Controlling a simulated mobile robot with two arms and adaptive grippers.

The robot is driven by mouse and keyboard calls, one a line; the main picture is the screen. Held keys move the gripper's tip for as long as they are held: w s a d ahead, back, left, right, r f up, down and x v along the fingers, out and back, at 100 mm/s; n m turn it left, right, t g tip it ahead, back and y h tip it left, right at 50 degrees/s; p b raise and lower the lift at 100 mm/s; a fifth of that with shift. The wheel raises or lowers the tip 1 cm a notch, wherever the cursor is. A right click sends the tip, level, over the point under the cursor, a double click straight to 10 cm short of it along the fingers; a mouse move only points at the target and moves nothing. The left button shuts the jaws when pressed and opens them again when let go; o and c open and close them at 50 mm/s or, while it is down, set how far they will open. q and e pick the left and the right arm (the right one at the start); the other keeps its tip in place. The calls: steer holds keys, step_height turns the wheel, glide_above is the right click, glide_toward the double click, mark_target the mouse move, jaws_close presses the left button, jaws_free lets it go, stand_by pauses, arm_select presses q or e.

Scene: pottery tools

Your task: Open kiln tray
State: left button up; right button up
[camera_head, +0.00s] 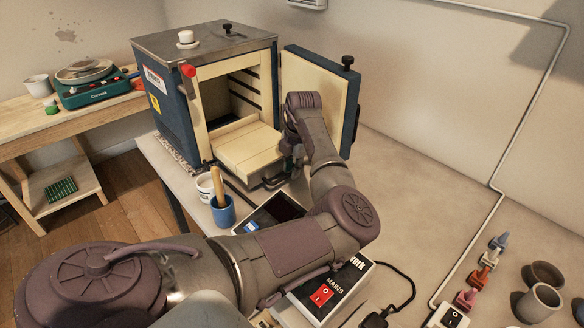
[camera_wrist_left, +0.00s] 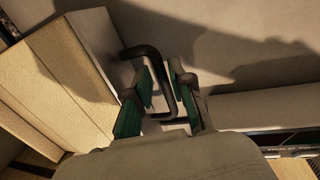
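The kiln tray (camera_head: 246,147) is a pale cream slab sticking out of the open kiln (camera_head: 176,95) at its lower front. Its dark bent handle (camera_head: 275,182) is on the tray's front; the left wrist view shows the handle (camera_wrist_left: 143,50) closer. My left gripper (camera_wrist_left: 162,85) has its green-padded fingers on either side of the handle bar, with a gap visible between them, so it looks open around the handle. In the head view the left gripper (camera_head: 287,150) is partly hidden by my own wrist, beside the tray's front right. My right gripper is not in view.
The kiln door (camera_head: 335,85) stands open to the right, close behind my left wrist. A blue cup (camera_head: 222,212) with a wooden-handled tool and a white cup (camera_head: 205,186) stand left of my forearm. A control box (camera_head: 340,285) and small pots (camera_head: 538,303) are nearer.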

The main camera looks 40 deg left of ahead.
arm_select(q)
steer(key=shift+o, duration=0.7)
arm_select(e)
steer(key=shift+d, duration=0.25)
arm_select(q)
step_height(320, 180, up, 12)
steer(key=d, duration=0.2)
steer(key=shift+s, duration=0.15)
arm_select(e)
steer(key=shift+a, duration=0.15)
arm_select(q)
steer(key=shift+d+f, duration=0.1)
